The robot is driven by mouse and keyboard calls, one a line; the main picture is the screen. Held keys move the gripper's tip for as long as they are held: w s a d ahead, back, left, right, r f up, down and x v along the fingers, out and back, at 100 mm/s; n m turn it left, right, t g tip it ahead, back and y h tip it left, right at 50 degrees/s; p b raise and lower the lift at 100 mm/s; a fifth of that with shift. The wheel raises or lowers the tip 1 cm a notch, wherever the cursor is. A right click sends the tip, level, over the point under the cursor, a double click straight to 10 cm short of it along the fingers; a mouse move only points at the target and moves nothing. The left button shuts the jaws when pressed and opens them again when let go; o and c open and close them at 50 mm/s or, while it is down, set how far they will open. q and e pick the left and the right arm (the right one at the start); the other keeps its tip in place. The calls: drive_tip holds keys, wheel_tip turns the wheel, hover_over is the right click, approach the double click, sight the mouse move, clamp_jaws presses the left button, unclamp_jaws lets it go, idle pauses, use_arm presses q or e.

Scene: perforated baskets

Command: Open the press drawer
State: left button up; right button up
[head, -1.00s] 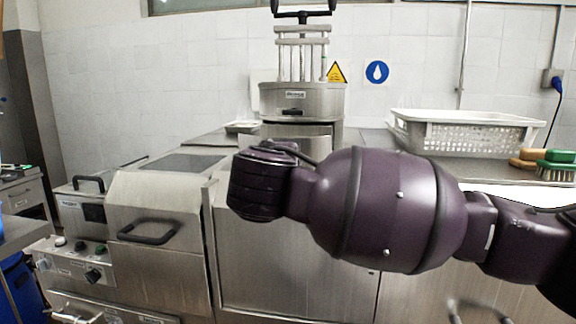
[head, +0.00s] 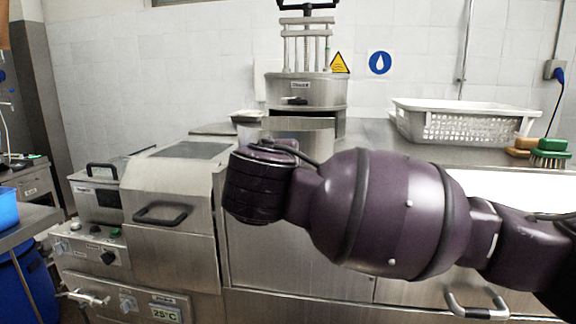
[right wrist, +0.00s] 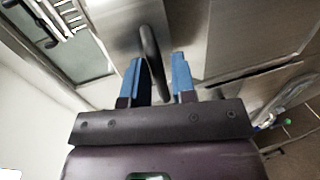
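The press (head: 306,90) is a steel cylinder with upright rods on the counter. Under it the press drawer (head: 300,124) is out a little, with a dark gap above its right end. My right arm covers the drawer's lower part and handle in the head view, and hides its own gripper there. In the right wrist view the blue fingers of my right gripper (right wrist: 160,80) stand on both sides of a dark, bowed handle (right wrist: 148,45) on a steel front. My left gripper is not in view.
A grey perforated basket (head: 465,125) and green and tan brushes (head: 548,152) are on the counter at right. A steel unit with a dark handle (head: 160,214) is at left. A blue bin (head: 25,285) is at far left. A cabinet handle (head: 475,305) is low at right.

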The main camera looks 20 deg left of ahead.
drive_tip(key=shift+o, duration=1.4)
drive_tip(key=shift+s, duration=0.15)
drive_tip(key=shift+r, duration=0.1)
drive_tip(key=b+v, duration=0.1)
drive_tip(key=v, duration=0.9)
drive_tip(key=shift+s+d, duration=0.15)
drive_tip(key=shift+s, duration=0.15)
